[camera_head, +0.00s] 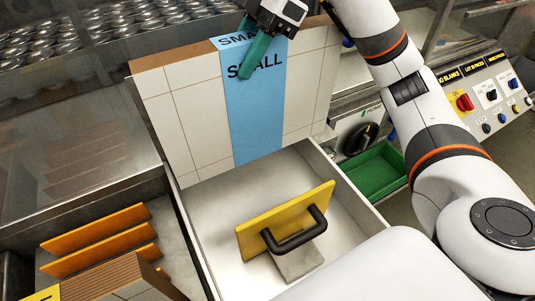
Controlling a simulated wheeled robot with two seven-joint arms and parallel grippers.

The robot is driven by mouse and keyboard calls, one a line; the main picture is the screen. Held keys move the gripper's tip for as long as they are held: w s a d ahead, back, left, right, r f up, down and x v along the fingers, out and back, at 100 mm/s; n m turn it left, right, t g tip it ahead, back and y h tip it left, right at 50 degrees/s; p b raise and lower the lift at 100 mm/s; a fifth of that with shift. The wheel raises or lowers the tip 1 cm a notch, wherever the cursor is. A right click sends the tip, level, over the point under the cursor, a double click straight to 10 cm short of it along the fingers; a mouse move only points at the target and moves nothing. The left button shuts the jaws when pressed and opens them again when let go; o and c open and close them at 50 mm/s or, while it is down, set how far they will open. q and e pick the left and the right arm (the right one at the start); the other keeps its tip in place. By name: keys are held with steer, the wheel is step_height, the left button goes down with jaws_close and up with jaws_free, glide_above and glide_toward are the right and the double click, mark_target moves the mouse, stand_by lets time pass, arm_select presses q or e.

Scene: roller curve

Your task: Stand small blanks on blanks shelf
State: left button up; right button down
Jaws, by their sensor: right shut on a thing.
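A bundle of small blanks (190,115), pale with brown top edges and a blue band marked SMALL, stands upright in the upper middle, above the back of a white-walled tray (205,215). I cannot tell whether its lower edge touches the tray floor. My right gripper (256,55) comes in from above and is shut on the top of the bundle. My left gripper is not in view.
A yellow plate with a black handle (288,222) stands in the tray on a grey block. Orange dividers (97,228) and a brown-edged stack (100,280) are at lower left. A green bin (376,174) and a control panel (490,97) are at right. Rollers (140,18) lie behind.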

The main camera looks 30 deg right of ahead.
mark_target(279, 82)
step_height(279, 82, down, 17)
steer(key=shift+s+a+f+p, duration=0.1)
steer(key=shift+p, duration=0.65)
steer(key=c, duration=0.9)
jaws_free()
steer(key=b+v, duration=0.1)
steer(key=v, duration=1.1)
